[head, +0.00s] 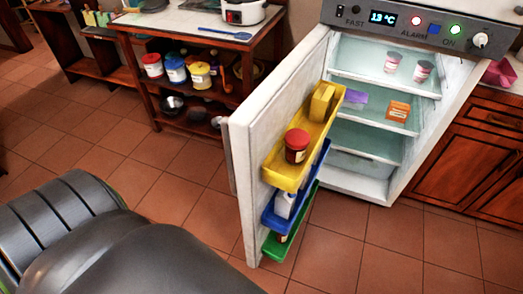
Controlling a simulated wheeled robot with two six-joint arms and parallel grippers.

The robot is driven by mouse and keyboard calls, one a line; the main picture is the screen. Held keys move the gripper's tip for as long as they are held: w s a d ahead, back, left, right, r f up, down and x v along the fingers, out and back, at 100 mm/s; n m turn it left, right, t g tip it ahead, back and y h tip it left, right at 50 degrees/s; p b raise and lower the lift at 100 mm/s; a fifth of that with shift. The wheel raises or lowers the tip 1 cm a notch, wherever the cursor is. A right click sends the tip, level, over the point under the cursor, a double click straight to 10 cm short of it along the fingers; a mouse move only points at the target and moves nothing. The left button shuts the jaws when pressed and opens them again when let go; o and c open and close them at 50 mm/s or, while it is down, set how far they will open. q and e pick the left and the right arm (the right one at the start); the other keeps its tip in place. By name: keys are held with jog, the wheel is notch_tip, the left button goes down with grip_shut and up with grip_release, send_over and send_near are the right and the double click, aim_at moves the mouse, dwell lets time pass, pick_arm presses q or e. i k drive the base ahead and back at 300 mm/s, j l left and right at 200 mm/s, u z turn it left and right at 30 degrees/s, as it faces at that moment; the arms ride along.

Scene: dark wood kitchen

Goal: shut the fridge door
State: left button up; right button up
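The fridge (366,187) stands at the right with its inside facing me. Its white door (245,165) is swung wide open on the left-hand side and points toward me. The door carries a yellow shelf (285,178), a blue shelf (270,222) and a green shelf (273,251). A dark jar with a red lid (297,145) and a yellow box (321,102) stand on the yellow shelf. A grey handle edge (228,155) shows on the door's outer side. Neither of my grippers is in view.
A wooden shelf unit (190,34) with cans and pots stands behind the door at the left. Cups (393,62) and an orange box (398,111) sit inside the fridge. Dark cabinets (470,150) are at the right. Tiled floor (350,245) lies clear before the fridge.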

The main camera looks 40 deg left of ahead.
aim_at(282, 102)
jog(key=j+z, duration=0.15)
jog(key=j, duration=0.7)
jog(key=j+z, duration=0.2)
jog(key=j, duration=0.6)
jog(key=j+z, duration=0.15)
jog(key=j, duration=0.7)
jog(key=k, duration=0.05)
